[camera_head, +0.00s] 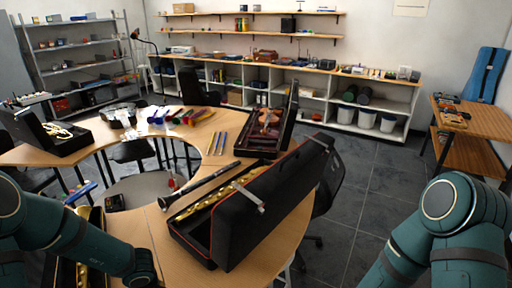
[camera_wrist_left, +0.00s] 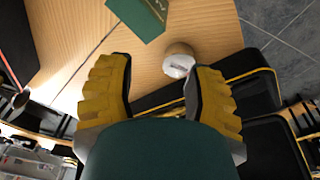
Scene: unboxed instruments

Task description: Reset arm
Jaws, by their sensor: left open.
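My left gripper (camera_wrist_left: 157,78) is open, with its two yellow ribbed fingers apart and nothing between them. It is over the light wood table (camera_wrist_left: 75,40) in the left wrist view. A round, pale-topped object (camera_wrist_left: 179,62) lies just past the right fingertip; I cannot tell what it is. My left arm (camera_head: 70,240) comes in at the lower left of the head view, and its gripper is not visible there. My right arm (camera_head: 445,230) shows at the lower right of the head view, with its gripper out of the picture.
A black case (camera_head: 265,205) with a gold instrument stands open on the curved table (camera_head: 145,222). Behind it is an open violin case (camera_head: 270,135). A dark clarinet-like tube (camera_head: 205,183) lies beside the black case. Grey floor (camera_head: 370,215) is clear at right.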

